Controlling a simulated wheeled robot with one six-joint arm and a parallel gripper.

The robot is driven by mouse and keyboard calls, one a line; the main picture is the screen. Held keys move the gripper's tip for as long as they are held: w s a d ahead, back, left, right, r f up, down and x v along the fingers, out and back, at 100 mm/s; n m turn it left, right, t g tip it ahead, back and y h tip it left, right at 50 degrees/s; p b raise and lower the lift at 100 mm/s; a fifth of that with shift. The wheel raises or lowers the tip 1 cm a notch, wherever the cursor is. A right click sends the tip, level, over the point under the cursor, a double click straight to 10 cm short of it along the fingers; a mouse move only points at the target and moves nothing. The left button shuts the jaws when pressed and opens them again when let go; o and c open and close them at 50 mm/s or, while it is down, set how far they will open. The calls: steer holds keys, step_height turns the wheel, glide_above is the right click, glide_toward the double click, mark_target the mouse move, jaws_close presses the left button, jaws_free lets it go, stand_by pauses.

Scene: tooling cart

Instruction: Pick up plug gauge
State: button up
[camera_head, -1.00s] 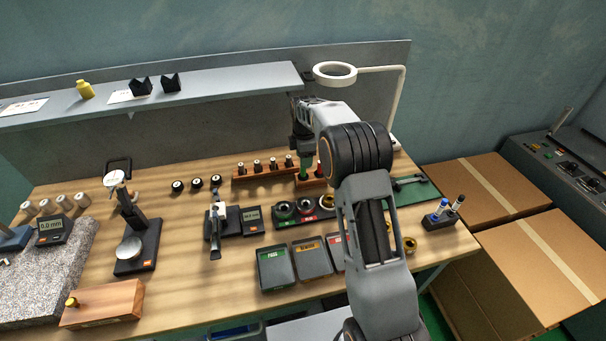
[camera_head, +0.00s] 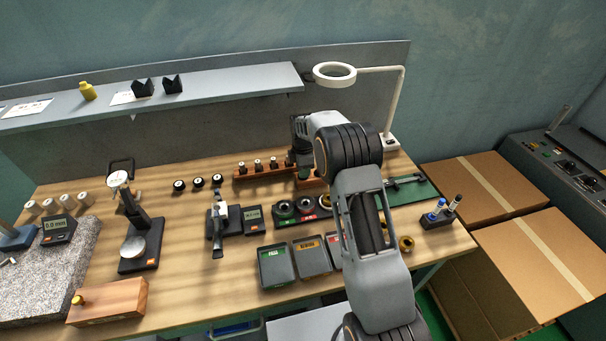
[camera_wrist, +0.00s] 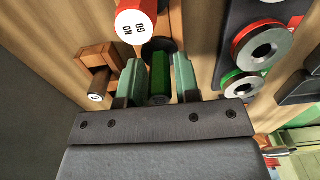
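In the wrist view a green cylinder (camera_wrist: 159,80), which looks like a plug gauge handle, stands between the two pale green fingers of my gripper (camera_wrist: 158,66). A narrow gap shows on each side of it, so the fingers are open around it. Just beyond stands a red cylinder (camera_wrist: 136,22) with a white end face reading NO GO. Whether the green and red parts belong to one gauge cannot be told. In the head view a small wooden block (camera_head: 312,183) shows below my gripper, and my arm hides the fingers and most of the gauge.
A wooden rack with several small plugs (camera_head: 257,177) stands just left of my gripper. Ring gauges on a dark tray (camera_head: 290,222) lie in front. The magnifier lamp stem (camera_head: 393,105) rises behind to the right. Bins (camera_head: 275,267) sit near the front edge.

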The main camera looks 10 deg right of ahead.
jaws_close()
steer(key=shift+r, duration=0.1)
steer(key=shift+r, duration=0.45)
step_height(320, 180, up, 2)
steer(key=shift+r+b, duration=0.15)
steer(key=shift+b, duration=0.2)
steer(key=s+d+r, duration=0.1)
steer(key=s+r, duration=1.3)
steer(key=shift+d, duration=0.15)
